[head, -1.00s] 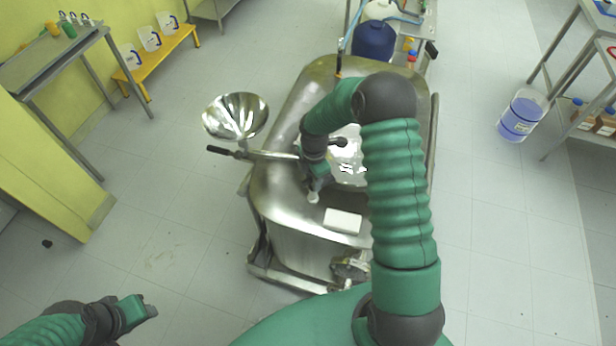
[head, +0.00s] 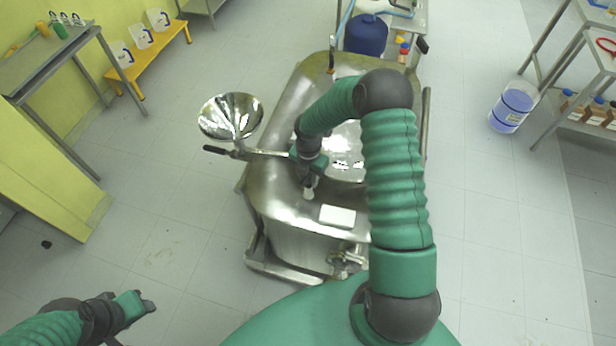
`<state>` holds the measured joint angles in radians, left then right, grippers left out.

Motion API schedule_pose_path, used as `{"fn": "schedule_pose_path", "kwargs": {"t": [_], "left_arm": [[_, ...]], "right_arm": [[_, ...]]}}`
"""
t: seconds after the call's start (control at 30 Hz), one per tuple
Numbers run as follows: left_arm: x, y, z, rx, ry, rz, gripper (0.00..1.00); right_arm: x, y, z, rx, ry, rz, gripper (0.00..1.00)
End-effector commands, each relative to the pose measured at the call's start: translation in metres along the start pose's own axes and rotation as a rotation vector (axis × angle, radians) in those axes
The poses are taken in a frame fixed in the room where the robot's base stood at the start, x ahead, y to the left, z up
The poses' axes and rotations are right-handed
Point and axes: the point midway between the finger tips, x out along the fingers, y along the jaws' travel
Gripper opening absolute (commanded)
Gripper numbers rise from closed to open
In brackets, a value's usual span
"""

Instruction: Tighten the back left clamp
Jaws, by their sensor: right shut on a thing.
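The steel reactor (head: 270,210) stands in the middle of the head view, with a shiny round opening or lid (head: 345,150) on top. My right gripper (head: 309,182) points down at the left side of its top and is shut on a clamp there; the fingers and wrist hide most of this clamp. A small pale piece shows just below the fingertips. A dark knob-like end shows beside the wrist. My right arm covers the reactor's right part. My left gripper (head: 146,303) is at the bottom left, away from the reactor, empty and seemingly open.
A steel funnel (head: 231,117) and a black-handled bar (head: 217,150) stick out left of the reactor. A white block (head: 337,216) lies on its front top. A blue container (head: 366,35) stands behind, a blue-filled bucket (head: 512,107) to the right.

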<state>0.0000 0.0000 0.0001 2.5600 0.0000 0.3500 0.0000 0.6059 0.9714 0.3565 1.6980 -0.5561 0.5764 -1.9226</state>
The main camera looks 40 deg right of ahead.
Motion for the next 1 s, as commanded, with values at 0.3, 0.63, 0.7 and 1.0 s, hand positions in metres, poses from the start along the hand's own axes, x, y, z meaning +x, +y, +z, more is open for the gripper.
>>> {"fn": "schedule_pose_path", "kwargs": {"t": [0.3,0.63,0.7,1.0], "left_arm": [[0.000,0.000,0.000,0.000,0.000,0.000,0.44],[0.000,0.000,0.000,0.000,0.000,0.000,0.44],[0.001,0.000,0.000,0.000,0.000,0.000,0.44],[0.011,0.000,0.003,0.000,0.000,0.000,0.44]], "right_arm": [[0.002,-0.002,-0.001,-0.009,0.001,-0.004,0.00],[-0.001,-0.001,0.000,-0.004,-0.001,0.000,0.39],[-0.004,0.000,0.001,-0.003,-0.002,0.001,0.39],[-0.073,0.001,0.003,-0.001,-0.007,0.004,0.39]]}}
